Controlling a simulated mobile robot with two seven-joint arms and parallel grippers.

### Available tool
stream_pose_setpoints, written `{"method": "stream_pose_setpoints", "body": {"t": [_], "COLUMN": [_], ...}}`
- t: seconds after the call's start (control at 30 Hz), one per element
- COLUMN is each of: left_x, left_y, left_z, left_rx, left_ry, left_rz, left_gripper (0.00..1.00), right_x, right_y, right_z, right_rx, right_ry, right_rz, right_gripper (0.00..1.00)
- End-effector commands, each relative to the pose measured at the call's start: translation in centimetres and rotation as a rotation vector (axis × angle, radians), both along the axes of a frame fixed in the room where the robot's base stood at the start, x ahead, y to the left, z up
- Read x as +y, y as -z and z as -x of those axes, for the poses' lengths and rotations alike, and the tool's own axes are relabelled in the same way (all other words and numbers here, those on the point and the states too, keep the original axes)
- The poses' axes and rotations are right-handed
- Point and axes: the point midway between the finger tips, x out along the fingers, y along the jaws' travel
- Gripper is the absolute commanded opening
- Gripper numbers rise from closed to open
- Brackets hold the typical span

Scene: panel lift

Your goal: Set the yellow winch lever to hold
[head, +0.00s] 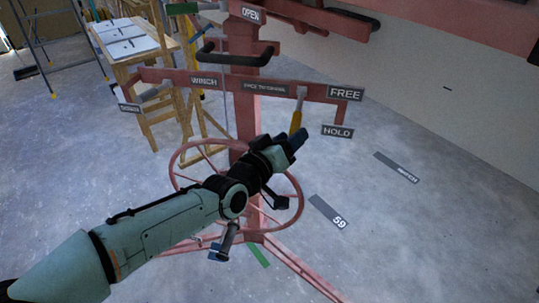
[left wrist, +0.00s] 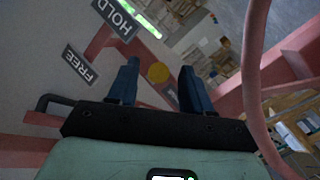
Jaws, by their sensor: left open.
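The yellow winch lever (head: 296,121) hangs down from the red crossbar, left of the HOLD sign (head: 337,131) and below the level of the FREE sign (head: 345,93). My left gripper (head: 297,139) is just below the lever's lower end. In the left wrist view the lever's round yellow end (left wrist: 158,73) shows between the two blue fingers of my open left gripper (left wrist: 160,64), with space on both sides. The HOLD sign (left wrist: 117,17) and FREE sign (left wrist: 80,66) also show there. I cannot tell how deep the lever sits between the fingers. My right gripper is not in view.
A red handwheel (head: 180,160) stands behind my left arm on the red stand. A black handle (head: 235,58) juts out above the red crossbar (head: 270,86). A wooden table (head: 135,48) and a ladder (head: 45,45) stand at the back left. The floor at right is mostly clear.

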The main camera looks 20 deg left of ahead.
Motion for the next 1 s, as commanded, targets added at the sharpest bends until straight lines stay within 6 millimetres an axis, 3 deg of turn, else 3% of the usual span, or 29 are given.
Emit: {"method": "stream_pose_setpoints", "body": {"t": [0.3,0.5,1.0], "left_x": [2.4,3.5,3.9], "left_y": [-0.7,-0.9,-0.8], "left_z": [6.7,9.5,10.5], "left_rx": [-0.004,-0.001,0.001], "left_ry": [0.001,0.001,0.0], "left_rz": [-0.002,-0.001,-0.001], "left_gripper": [0.5,0.5,0.5], "right_x": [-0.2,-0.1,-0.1], "right_y": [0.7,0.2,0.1], "right_z": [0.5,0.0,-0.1], "right_rx": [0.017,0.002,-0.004], "right_ry": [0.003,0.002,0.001], "right_rz": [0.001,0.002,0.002], "right_gripper": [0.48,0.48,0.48]}}
